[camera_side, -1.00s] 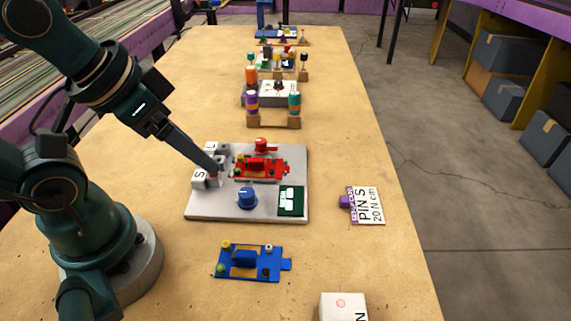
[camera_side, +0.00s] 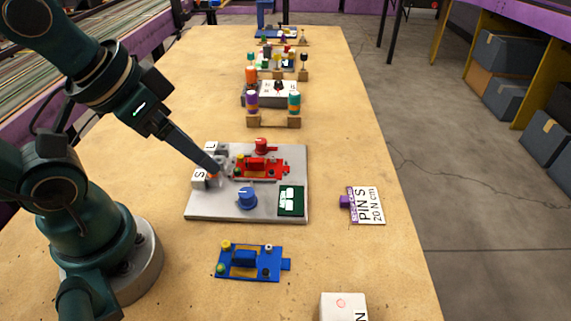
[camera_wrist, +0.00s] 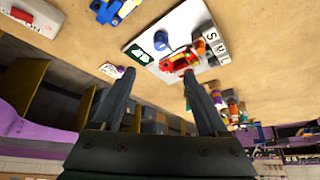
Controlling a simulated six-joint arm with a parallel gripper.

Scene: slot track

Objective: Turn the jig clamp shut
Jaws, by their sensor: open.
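The grey jig plate (camera_side: 225,212) lies on the table with a red notched part (camera_side: 260,168) on it. A blue knob (camera_side: 247,198) stands at its front and a red knob (camera_side: 261,146) at its back; I cannot tell which one works the clamp. The blue knob (camera_wrist: 160,38) and red part (camera_wrist: 180,61) also show in the wrist view. My gripper (camera_side: 217,169) is at the plate's left side, by the white block marked S (camera_side: 199,179), left of the red part. In the wrist view my gripper (camera_wrist: 158,73) has its fingers wide apart with nothing between them.
A green panel (camera_side: 291,200) sits on the plate's right front. A blue notched part (camera_side: 245,262) lies in front of the plate. A card reading PIN S 20 N cm (camera_side: 368,205) lies to the right. Posts and blocks (camera_side: 272,100) stand behind. Bare table lies between.

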